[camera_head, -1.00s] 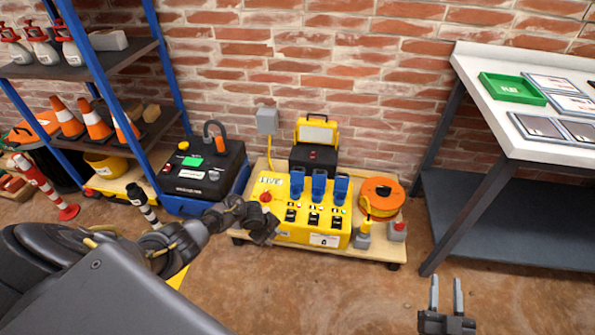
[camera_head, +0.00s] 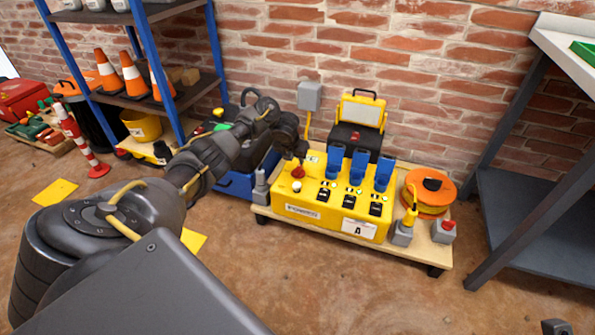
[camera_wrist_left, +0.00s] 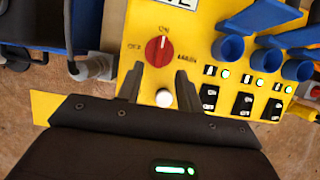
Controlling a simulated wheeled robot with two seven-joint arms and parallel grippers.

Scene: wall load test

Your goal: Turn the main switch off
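The main switch is a red rotary knob (camera_wrist_left: 158,50) on the yellow box (camera_head: 330,222); the knob also shows in the head view (camera_head: 298,172). In the wrist view its white mark points up towards the ON label, with OFF at its left. My left gripper (camera_wrist_left: 158,74) is open, its two fingers pointing at the knob from below in the picture. The knob lies just beyond the fingertips; I cannot tell whether they touch it. A white button (camera_wrist_left: 164,97) shows between the fingers. My right gripper (camera_head: 555,327) is mostly cut off at the bottom right.
Blue plugs (camera_head: 357,167) stand in the box beside the knob, with black switches (camera_head: 350,202) and lit green lamps in front. An orange cable reel (camera_head: 430,190) sits on the wooden cart (camera_head: 425,250). A shelf stands left, a workbench (camera_head: 535,185) right.

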